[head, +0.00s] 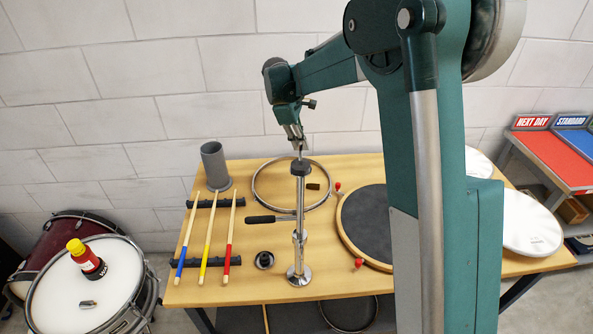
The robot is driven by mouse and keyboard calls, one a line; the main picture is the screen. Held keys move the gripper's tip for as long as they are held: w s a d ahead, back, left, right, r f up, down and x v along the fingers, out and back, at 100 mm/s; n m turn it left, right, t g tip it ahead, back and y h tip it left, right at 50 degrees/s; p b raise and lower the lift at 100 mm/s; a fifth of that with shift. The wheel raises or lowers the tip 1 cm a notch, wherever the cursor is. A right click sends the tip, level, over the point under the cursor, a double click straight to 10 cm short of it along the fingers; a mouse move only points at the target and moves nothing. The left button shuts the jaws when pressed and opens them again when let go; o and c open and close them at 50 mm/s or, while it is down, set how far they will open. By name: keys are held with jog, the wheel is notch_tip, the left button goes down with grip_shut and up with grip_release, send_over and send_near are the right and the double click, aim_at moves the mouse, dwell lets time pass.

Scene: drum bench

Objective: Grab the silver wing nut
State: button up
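My gripper (297,140) points downward just above the top of an upright chrome stand (298,235) on the wooden bench. Its fingertips are close around or in front of the stand's thin top rod; I cannot tell which, nor whether they touch it. The fingers look close together, but their gap is too small to read. I cannot make out a silver wing nut at the stand's top; the fingers may hide it. A small silver piece (88,304) lies on the white drum head (60,290) at lower left; its shape is too small to identify.
The bench (345,290) holds a grey cup (214,165), a metal hoop (257,194), a black practice pad (368,225) and three drumsticks (205,240) on a rack. A black-handled tool (268,219) lies beside the stand. A yellow-capped bottle (86,258) stands on the drum.

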jog(key=w+a+f+n+p, duration=0.1)
jog(key=w+a+f, duration=0.2)
jog(key=w+f, duration=0.1)
jog(key=w+a+f+n+g+h+p, duration=0.1)
jog(key=w+a+f+n+p, duration=0.1)
jog(key=f, duration=0.5)
jog(key=shift+w+a+f+n, duration=0.3)
jog(key=shift+w+a, duration=0.45)
jog(key=shift+w, duration=0.35)
jog(key=shift+x, duration=1.3)
jog(key=shift+d+f, duration=0.1)
jog(key=shift+b+x, duration=0.6)
jog(key=shift+x, duration=1.9)
jog(key=shift+d, duration=0.1)
jog(key=shift+c, duration=0.4)
